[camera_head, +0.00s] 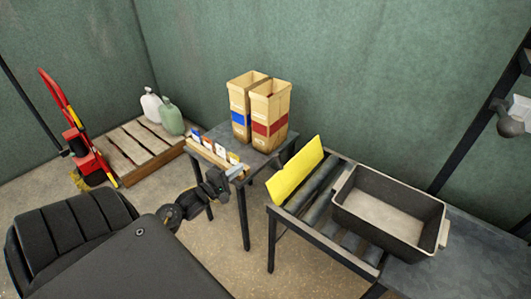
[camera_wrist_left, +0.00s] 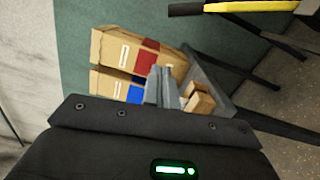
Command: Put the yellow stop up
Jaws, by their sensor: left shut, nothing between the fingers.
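The yellow stop (camera_head: 295,173) is a flat yellow plate at the left end of the roller conveyor (camera_head: 322,188). Its broad face shows in the head view, but I cannot tell its exact tilt. In the left wrist view a yellow bar (camera_wrist_left: 240,7) at the top edge appears to be the same stop. My left gripper (camera_head: 236,171) is left of the stop, apart from it, in front of the small table. Its fingers are together and empty, as the left wrist view (camera_wrist_left: 163,88) shows. My right gripper is not in view.
A grey bin (camera_head: 345,190) sits on the conveyor right of the stop. Two cartons (camera_head: 240,118) (camera_head: 270,125) and a wooden rack of cards (camera_head: 212,157) stand on the small table (camera_head: 285,150). A pallet (camera_head: 130,155) with jugs and a red hand truck (camera_head: 85,150) are at left.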

